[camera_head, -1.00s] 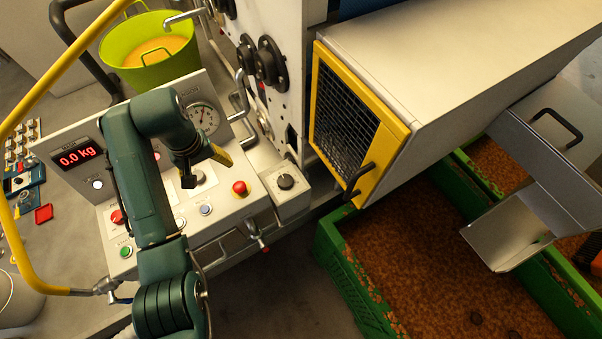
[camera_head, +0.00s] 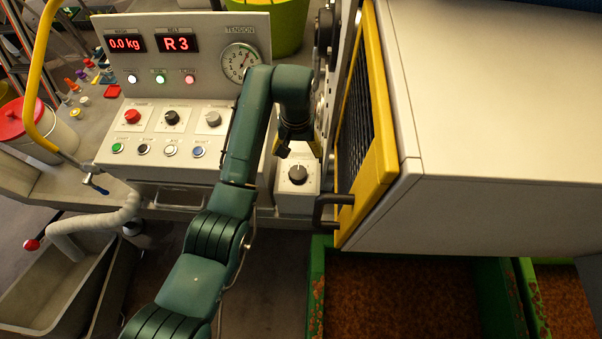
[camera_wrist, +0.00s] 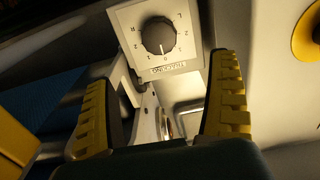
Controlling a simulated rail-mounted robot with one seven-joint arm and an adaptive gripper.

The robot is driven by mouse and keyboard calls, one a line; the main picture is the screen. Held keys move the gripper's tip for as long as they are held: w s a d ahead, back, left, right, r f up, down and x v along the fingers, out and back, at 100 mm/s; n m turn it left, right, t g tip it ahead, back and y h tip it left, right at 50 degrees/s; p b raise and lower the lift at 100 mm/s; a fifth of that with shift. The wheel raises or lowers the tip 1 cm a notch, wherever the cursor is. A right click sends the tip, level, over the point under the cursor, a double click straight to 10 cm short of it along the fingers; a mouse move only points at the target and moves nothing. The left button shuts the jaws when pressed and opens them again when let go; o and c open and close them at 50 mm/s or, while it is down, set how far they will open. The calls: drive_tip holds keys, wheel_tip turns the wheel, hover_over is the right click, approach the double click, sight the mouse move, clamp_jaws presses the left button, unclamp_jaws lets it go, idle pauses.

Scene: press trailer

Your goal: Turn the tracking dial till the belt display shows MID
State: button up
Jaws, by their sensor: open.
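The tracking dial (camera_head: 298,174) is a dark round knob on a small white box at the right end of the control panel. In the wrist view the dial (camera_wrist: 158,35) sits at the top, above its upside-down TRACKING label. The belt display (camera_head: 177,43) shows R 3 in red. My gripper (camera_head: 298,150) is just above and behind the dial in the head view. In the wrist view my gripper (camera_wrist: 164,95) has its yellow-padded fingers wide apart, with nothing between them and the dial beyond them.
The yellow-framed guard (camera_head: 370,150) with its black handle (camera_head: 330,208) stands close right of the dial. The panel's other knobs and buttons (camera_head: 171,117) lie left of my arm. The tension gauge (camera_head: 240,60) is behind it. A green crate (camera_head: 317,270) is below right.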

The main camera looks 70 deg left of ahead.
sight(298, 172)
wheel_tip(298, 172, down, 12)
drive_tip(key=shift+d+f+b, duration=0.1)
drive_tip(key=shift+f+b, duration=0.15)
drive_tip(key=shift+b, duration=0.35)
drive_tip(key=shift+c, duration=0.4)
drive_tip(key=c, duration=1.2)
